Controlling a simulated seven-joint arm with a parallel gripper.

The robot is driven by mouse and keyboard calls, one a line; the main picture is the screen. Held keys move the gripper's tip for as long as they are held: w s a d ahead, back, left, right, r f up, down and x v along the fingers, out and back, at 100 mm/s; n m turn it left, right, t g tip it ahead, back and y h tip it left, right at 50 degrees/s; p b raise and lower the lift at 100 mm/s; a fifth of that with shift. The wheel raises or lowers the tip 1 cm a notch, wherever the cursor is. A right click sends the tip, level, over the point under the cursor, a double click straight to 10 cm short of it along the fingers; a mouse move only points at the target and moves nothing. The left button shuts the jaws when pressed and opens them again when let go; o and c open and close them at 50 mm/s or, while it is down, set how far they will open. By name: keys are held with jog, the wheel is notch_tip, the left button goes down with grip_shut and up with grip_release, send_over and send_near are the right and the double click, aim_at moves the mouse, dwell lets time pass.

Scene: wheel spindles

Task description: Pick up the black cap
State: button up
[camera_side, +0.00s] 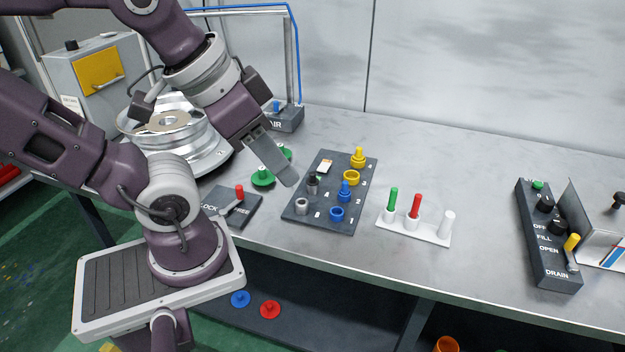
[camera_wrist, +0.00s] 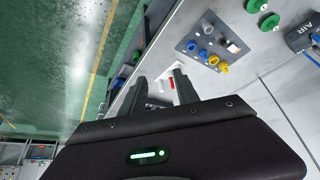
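The black cap (camera_side: 313,178) sits on a grey base on the dark plate (camera_side: 323,222), in the left column next to a white card. It is small, and in the wrist view I cannot make it out clearly on the plate (camera_wrist: 188,33). My gripper (camera_side: 286,177) hangs just left of the cap in the side picture, above the bench. How high it is over the cap is hard to tell. In the wrist view my gripper's two fingers (camera_wrist: 160,86) are apart with nothing between them.
The plate also bears an empty grey ring (camera_side: 302,205), blue parts (camera_side: 345,191) and yellow parts (camera_side: 357,158). Green knobs (camera_side: 262,177) and a red-tipped lever (camera_side: 239,192) stand left.

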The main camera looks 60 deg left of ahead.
jog(key=m+g+y, duration=0.6)
jog(key=m+y, duration=0.7)
jog(key=m, duration=0.5)
send_near(311, 173)
jog(key=x, duration=0.5)
jog(key=shift+s+a+f, duration=0.2)
jog(key=shift+s+a, duration=0.05)
jog(key=shift+a, duration=0.05)
jog(key=shift+a+f+y, duration=0.2)
jog(key=shift+a+y, duration=0.05)
jog(key=shift+y, duration=0.05)
jog(key=x, duration=0.6)
jog(key=shift+w+a+f, duration=0.2)
jog(key=shift+w+a, duration=0.1)
jog(key=shift+w, duration=0.1)
grip_shut()
